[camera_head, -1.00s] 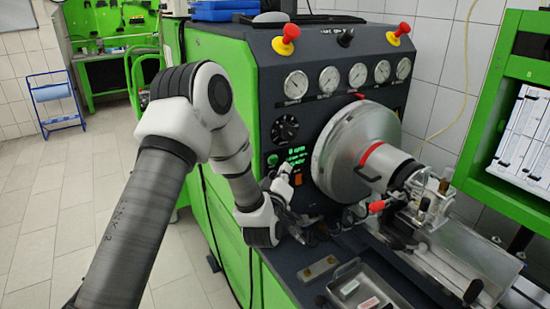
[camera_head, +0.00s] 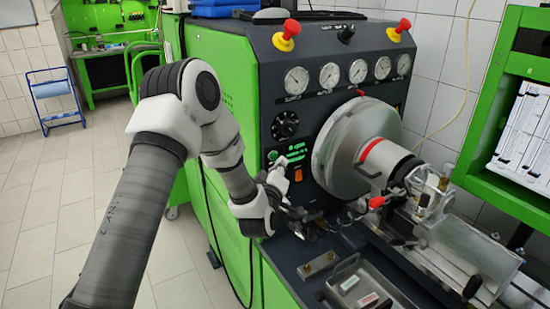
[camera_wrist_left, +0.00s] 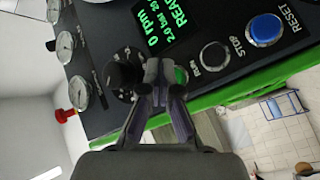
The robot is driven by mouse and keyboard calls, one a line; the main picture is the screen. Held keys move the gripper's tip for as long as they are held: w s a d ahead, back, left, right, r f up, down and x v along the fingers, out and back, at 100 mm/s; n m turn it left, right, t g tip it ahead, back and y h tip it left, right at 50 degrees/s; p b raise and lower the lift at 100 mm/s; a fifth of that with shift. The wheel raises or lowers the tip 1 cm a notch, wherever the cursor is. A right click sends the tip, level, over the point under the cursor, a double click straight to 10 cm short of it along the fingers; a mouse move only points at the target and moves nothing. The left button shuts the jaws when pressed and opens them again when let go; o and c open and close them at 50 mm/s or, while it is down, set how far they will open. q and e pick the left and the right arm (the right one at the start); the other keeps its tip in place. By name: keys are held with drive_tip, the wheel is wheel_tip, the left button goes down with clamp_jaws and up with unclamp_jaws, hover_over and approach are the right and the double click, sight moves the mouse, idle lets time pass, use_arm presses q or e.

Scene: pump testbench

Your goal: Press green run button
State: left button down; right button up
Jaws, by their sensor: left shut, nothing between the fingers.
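The green run button (camera_wrist_left: 181,75) is partly hidden behind my left fingertips in the left wrist view. In the head view it is a small green spot (camera_head: 273,155) left of the lit display (camera_head: 297,152). My left gripper (camera_wrist_left: 163,72) is shut and empty, its tips over or just beside the button. I cannot tell whether they touch it. In the head view my left gripper (camera_head: 282,162) is small and close to the panel. My right gripper is not in view.
The black stop button (camera_wrist_left: 215,55) and blue reset button (camera_wrist_left: 266,28) sit in line with the green one. A black dial (camera_wrist_left: 125,74) is on the other side. Red emergency knobs (camera_head: 287,34) top the panel. The silver chuck (camera_head: 350,150) stands to the right.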

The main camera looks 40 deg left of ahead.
use_arm(q)
drive_tip(key=shift+a, duration=0.1)
idle(0.6)
drive_tip(key=shift+w+a, duration=0.15)
drive_tip(key=shift+a, duration=0.15)
